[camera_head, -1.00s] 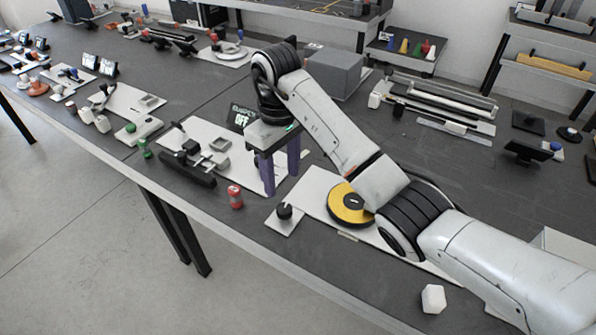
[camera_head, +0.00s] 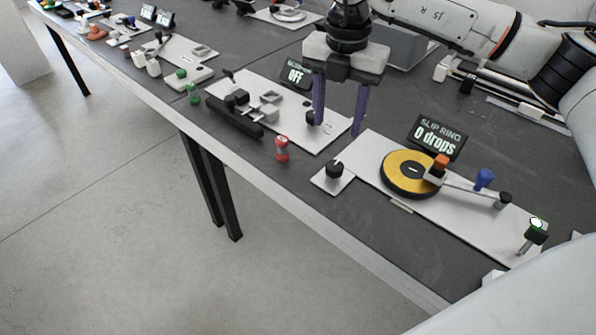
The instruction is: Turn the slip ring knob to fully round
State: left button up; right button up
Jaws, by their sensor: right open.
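The slip ring unit is a white base plate (camera_head: 450,218) with a yellow disc (camera_head: 409,172) with a black rim and dark centre. An orange block (camera_head: 440,162) on an arm sits at the disc's right edge. A display (camera_head: 437,137) behind reads "SLIP RING 0 drops". My right gripper (camera_head: 338,124) points down, open and empty, behind this knob and left of the display. One purple finger is near the neighbouring plate. My left gripper is not in view.
A red piece (camera_head: 282,148) stands left of the knob plate. The table's front edge is close.

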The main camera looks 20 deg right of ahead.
aim_at(335, 164)
jog(key=shift+n+g, duration=0.3)
jog(key=shift+n, duration=0.3)
jog(key=f, duration=0.7)
jog(key=s+f, duration=0.1)
jog(key=f, duration=0.3)
jog(key=c, duration=1.1)
jog(key=shift+o, duration=0.2)
jog(key=shift+m, duration=0.9)
